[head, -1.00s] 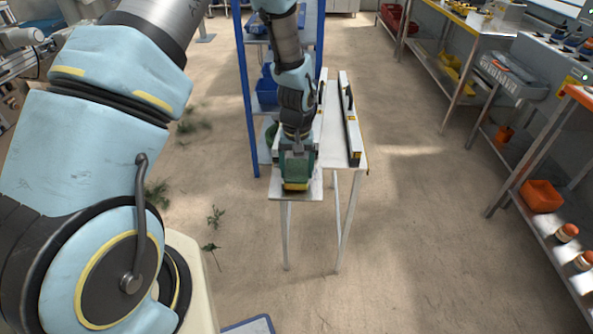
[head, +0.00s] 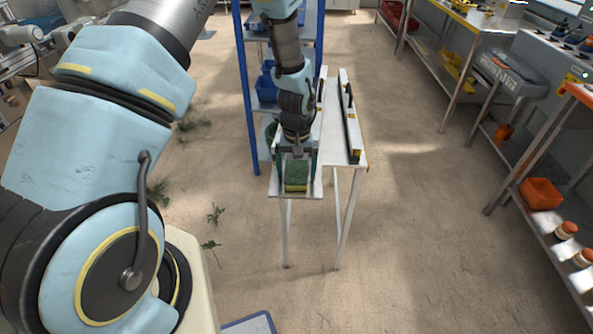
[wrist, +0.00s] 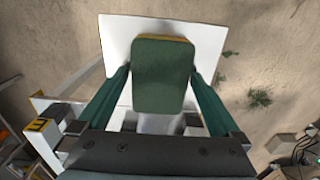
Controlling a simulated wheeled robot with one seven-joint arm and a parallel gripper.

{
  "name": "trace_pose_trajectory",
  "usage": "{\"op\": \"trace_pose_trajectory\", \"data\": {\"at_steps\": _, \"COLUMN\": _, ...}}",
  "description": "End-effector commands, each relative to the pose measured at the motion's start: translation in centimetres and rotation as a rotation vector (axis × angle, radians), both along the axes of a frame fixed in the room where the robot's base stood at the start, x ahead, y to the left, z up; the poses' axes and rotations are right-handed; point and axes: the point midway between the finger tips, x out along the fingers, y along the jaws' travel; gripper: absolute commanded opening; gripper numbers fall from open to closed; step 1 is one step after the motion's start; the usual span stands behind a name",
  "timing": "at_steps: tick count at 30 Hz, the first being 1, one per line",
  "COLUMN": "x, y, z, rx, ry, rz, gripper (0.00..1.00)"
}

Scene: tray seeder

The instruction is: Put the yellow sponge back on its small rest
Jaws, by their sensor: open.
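The sponge (head: 296,174), green on top with a yellow lower layer, lies on the small white rest (head: 275,188) at the front end of a white stand. In the wrist view, the sponge (wrist: 163,78) is over the white plate of the rest (wrist: 119,40), its green face toward me. My gripper (head: 296,177) is open above the rest, one teal finger on each side of the sponge. In the wrist view, narrow gaps show between the sponge and the fingers of my gripper (wrist: 162,82). The sponge's underside is hidden.
The white stand (head: 357,158) carries long rails behind the rest. A blue-framed shelf (head: 247,100) with blue bins stands behind left. Benches with an orange bin (head: 541,193) line the right. Open floor lies in front and to the right.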

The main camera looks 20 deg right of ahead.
Motion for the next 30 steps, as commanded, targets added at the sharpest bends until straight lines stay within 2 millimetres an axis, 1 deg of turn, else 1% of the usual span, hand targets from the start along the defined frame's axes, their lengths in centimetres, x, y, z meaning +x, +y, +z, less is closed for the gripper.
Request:
{"op": "trace_pose_trajectory", "data": {"at_steps": 5, "x": 0.1, "y": -0.1, "z": 1.6, "rx": -0.003, "ry": -0.003, "rz": 0.001, "gripper": 1.0}}
{"op": "trace_pose_trajectory", "data": {"at_steps": 8, "x": 0.2, "y": -0.1, "z": 3.3, "rx": -0.004, "ry": -0.005, "rz": 0.0, "gripper": 1.0}}
{"op": "trace_pose_trajectory", "data": {"at_steps": 15, "x": 0.1, "y": -0.1, "z": 8.1, "rx": -0.003, "ry": -0.004, "rz": 0.0, "gripper": 1.0}}
{"op": "trace_pose_trajectory", "data": {"at_steps": 18, "x": 0.1, "y": -0.1, "z": 9.8, "rx": -0.004, "ry": -0.004, "rz": 0.0, "gripper": 1.0}}
{"op": "trace_pose_trajectory", "data": {"at_steps": 21, "x": 0.1, "y": -0.1, "z": 11.1, "rx": -0.003, "ry": -0.002, "rz": 0.001, "gripper": 1.0}}
{"op": "trace_pose_trajectory", "data": {"at_steps": 25, "x": 0.0, "y": 0.0, "z": 12.0, "rx": -0.001, "ry": 0.0, "rz": 0.001, "gripper": 1.0}}
{"op": "trace_pose_trajectory", "data": {"at_steps": 30, "x": 0.1, "y": 0.1, "z": 12.3, "rx": 0.0, "ry": 0.0, "rz": 0.002, "gripper": 1.0}}
